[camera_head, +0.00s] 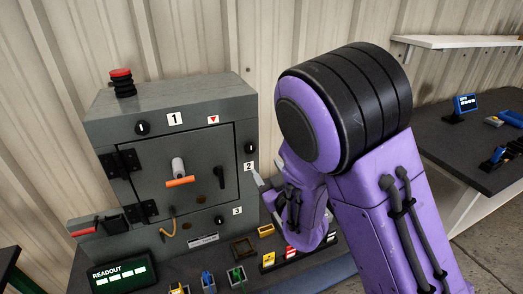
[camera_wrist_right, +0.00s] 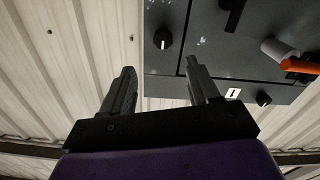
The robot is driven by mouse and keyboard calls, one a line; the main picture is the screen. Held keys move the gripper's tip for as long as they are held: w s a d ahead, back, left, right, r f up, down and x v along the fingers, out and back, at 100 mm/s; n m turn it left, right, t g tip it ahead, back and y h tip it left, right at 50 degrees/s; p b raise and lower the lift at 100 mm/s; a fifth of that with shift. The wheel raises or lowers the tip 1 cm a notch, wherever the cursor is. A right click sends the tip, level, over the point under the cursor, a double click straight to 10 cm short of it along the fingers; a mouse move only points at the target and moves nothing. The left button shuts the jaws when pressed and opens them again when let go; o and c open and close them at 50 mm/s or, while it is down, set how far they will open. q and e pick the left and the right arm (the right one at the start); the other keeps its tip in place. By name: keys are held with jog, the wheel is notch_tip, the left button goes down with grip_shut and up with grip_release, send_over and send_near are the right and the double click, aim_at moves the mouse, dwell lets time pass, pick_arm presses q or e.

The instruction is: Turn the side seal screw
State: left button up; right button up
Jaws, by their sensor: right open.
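The grey enclosure (camera_head: 165,105) stands on the bench with its door (camera_head: 200,150) shut. A dark slotted screw knob (camera_head: 251,147) sits on the right side of its front, above the label 2. This side screw (camera_wrist_right: 163,38) also shows in the right wrist view, just beyond the fingertips. My right gripper (camera_wrist_right: 159,66) is open and empty, its fingers apart and short of the screw; contact is not visible. In the head view its fingers are partly hidden by my purple wrist. My left gripper is not in view.
Another screw knob (camera_head: 142,128) is by label 1, and one (camera_head: 220,220) by label 3. An orange handle (camera_head: 180,182) sticks out from the door. A red button (camera_head: 121,75) tops the enclosure. Small bins and a readout (camera_head: 122,275) crowd the bench front.

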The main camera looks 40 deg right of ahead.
aim_at(251, 149)
jog(key=p+x, duration=0.1)
jog(key=x, duration=0.2)
jog(key=p+x, duration=0.1)
jog(key=x, duration=0.2)
jog(key=p+x, duration=0.1)
jog(key=x, duration=0.3)
jog(key=shift+w+a+r, duration=0.1)
jog(key=shift+a, duration=0.25)
jog(key=c, duration=1)
jog(key=shift+d, duration=0.2)
jog(key=shift+c, duration=0.2)
jog(key=shift+a, duration=0.2)
